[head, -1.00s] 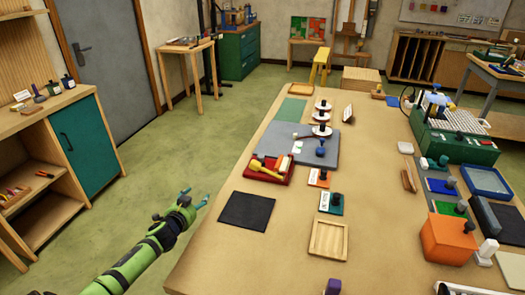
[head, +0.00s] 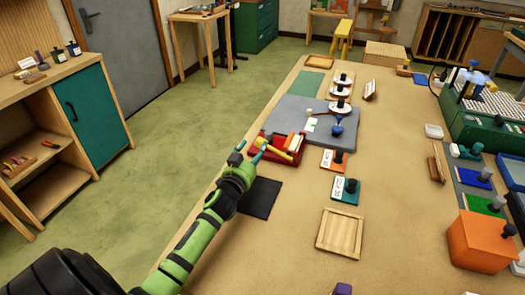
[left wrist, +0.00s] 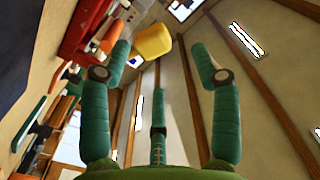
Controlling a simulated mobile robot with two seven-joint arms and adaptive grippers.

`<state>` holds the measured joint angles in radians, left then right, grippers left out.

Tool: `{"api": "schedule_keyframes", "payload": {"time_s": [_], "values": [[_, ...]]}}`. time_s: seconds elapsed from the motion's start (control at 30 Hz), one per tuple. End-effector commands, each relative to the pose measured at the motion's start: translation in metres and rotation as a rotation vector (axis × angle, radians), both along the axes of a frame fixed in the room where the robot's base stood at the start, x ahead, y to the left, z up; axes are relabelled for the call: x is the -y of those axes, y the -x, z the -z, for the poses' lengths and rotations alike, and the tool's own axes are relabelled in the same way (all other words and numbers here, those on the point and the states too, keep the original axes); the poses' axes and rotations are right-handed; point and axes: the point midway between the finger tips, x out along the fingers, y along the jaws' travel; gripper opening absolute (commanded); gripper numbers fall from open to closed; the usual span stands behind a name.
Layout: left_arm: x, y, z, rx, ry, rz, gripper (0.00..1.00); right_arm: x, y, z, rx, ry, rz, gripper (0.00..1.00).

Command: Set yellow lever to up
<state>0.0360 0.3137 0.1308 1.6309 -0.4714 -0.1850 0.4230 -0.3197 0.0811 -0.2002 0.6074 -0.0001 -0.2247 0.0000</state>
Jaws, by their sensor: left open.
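The yellow lever (head: 279,153) is on a red base (head: 292,160) on the table, by the grey board's near left corner. My left gripper (head: 251,152) is just left of the red base in the head view, its fingers apart and partly covering that side. In the left wrist view the lever's yellow end (left wrist: 154,42) shows beyond the open fingers (left wrist: 160,75), nearer the left finger. The red base (left wrist: 84,30) is at upper left there. Nothing is held. I cannot tell whether a finger touches the lever. My right gripper is not in view.
A black mat (head: 260,198) lies below my left gripper. The table's middle is fairly clear.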

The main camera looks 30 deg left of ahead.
Motion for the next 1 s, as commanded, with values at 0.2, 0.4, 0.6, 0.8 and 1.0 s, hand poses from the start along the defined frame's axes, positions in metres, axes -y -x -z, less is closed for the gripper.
{"api": "schedule_keyframes", "payload": {"time_s": [0.2, 0.4, 0.6, 0.8, 1.0], "values": [[-0.007, -0.027, 0.017, 0.003, -0.003, 0.0, 0.63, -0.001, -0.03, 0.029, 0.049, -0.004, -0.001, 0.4], [-0.014, -0.057, 0.017, 0.0, -0.001, 0.0, 0.63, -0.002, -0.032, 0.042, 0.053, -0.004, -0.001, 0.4], [-0.017, -0.071, 0.015, -0.001, -0.001, 0.0, 0.63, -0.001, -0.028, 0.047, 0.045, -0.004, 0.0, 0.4], [-0.018, -0.073, 0.015, -0.002, 0.001, 0.0, 0.63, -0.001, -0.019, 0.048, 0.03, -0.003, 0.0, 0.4], [-0.018, -0.073, 0.015, -0.001, 0.0, 0.001, 0.31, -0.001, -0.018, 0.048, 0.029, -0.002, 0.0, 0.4]]}}
